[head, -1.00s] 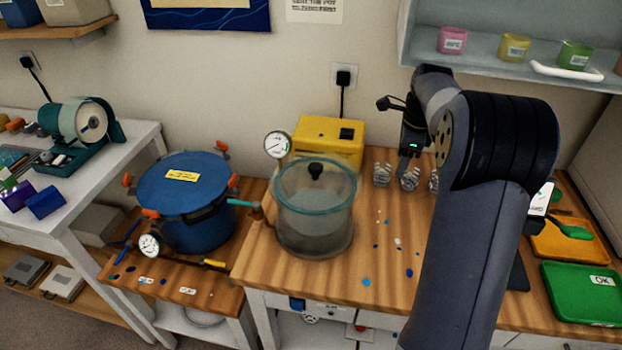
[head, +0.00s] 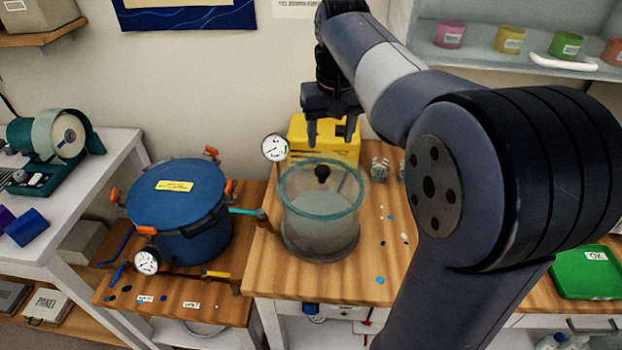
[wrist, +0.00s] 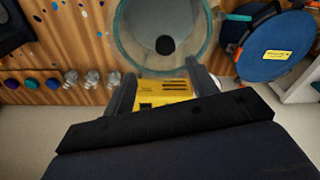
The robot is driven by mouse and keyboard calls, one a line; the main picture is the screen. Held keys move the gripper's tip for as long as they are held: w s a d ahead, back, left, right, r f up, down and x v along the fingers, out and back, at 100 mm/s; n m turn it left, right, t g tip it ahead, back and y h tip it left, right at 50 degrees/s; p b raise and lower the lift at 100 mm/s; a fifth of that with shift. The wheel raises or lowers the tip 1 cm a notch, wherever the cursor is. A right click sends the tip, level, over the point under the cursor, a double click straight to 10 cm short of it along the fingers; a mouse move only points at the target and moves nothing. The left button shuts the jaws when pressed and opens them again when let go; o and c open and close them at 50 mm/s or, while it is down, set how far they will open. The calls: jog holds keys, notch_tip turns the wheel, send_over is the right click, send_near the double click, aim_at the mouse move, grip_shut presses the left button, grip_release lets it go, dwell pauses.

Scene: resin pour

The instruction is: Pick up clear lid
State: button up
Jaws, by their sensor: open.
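The clear lid (head: 345,186) sits on top of a clear round chamber (head: 318,238) on the wooden bench. It has a teal rim and a black knob (head: 322,172) at its middle. In the wrist view the lid's knob (wrist: 165,45) shows from above, beyond my fingers. My gripper (head: 331,138) is open and empty, pointing down above and behind the lid, in front of the yellow pump in the picture. It does not touch the knob. In the wrist view its fingers frame the yellow pump.
A yellow pump (head: 310,148) and a round gauge (head: 275,147) stand close behind the chamber. A blue pressure pot (head: 180,195) is at the left. Small metal fittings (head: 379,168) stand to the right. A green tray (head: 588,272) lies at far right.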

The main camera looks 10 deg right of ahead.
send_over(323, 169)
jog(key=shift+n, duration=0.4)
jog(key=f, duration=0.3)
jog(key=s+f, duration=0.1)
jog(key=f, duration=0.1)
jog(key=shift+d+f, duration=0.1)
jog(key=shift+d, duration=0.1)
jog(key=shift+w+a+f+p, duration=0.1)
jog(key=shift+w+f+p, duration=0.1)
jog(key=shift+f, duration=0.7)
jog(key=shift+w+a+f+p, duration=0.1)
jog(key=shift+w+f+p, duration=0.05)
jog(key=shift+f, duration=0.7)
jog(key=shift+w+f+p, duration=0.15)
jog(key=shift+w+f, duration=0.05)
jog(key=shift+f, duration=0.7)
jog(key=shift+c, duration=0.4)
jog(key=shift+r, duration=0.1)
grip_shut()
